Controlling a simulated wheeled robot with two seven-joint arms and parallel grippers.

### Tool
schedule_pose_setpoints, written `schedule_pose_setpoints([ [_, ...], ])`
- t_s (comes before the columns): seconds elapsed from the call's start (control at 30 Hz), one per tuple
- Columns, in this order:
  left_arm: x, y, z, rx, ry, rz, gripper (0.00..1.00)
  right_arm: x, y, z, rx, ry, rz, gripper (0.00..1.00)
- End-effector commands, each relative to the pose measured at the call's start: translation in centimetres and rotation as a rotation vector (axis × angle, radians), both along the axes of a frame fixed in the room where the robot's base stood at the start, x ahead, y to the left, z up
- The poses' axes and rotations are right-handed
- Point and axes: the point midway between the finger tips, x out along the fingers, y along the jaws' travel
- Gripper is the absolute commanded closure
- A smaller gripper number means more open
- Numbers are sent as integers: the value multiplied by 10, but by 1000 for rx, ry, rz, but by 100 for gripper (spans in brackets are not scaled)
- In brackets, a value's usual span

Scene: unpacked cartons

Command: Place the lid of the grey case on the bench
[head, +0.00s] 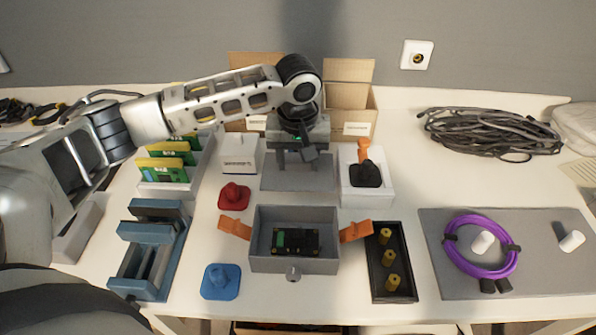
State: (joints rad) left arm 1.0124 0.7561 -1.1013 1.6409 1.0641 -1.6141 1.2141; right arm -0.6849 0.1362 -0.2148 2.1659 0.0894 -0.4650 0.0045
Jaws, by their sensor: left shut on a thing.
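The grey case (262,263) stands open near the front middle of the bench (400,192). A dark circuit board with a green strip lies inside it, and orange latches (235,228) stick out on its left and right. The flat grey lid (298,180) is behind the case, near the back cartons. My left gripper (295,154) is over the lid's back part, shut on it. I cannot tell whether the lid touches the bench. The gripper hides part of the lid's back edge. My right gripper is not in view.
White boxes (238,155) flank the lid; the right one (352,193) holds a black and orange part. A red piece (234,196), blue piece (221,281), blue vise (150,250) and black tray (391,292) surround the case. A purple coil (511,262) lies on a grey mat.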

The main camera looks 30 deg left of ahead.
Motion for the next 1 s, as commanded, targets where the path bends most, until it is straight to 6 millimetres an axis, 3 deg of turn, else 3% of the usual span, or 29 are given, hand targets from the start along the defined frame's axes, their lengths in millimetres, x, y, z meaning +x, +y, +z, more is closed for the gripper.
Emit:
schedule_pose_setpoints([
  [0.3, 5, 3, -36, 2, 1, -1, 75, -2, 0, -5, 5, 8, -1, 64],
  [0.67, 4, 2, -39, 1, 1, -1, 75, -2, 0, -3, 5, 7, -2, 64],
  [0.7, 4, 2, -40, 1, 0, -1, 44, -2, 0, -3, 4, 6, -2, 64],
  [0.77, 4, 2, -40, 1, 0, -1, 28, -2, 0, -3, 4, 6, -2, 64],
  [1.0, 4, 3, -39, 1, 0, -1, 28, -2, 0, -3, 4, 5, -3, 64],
])
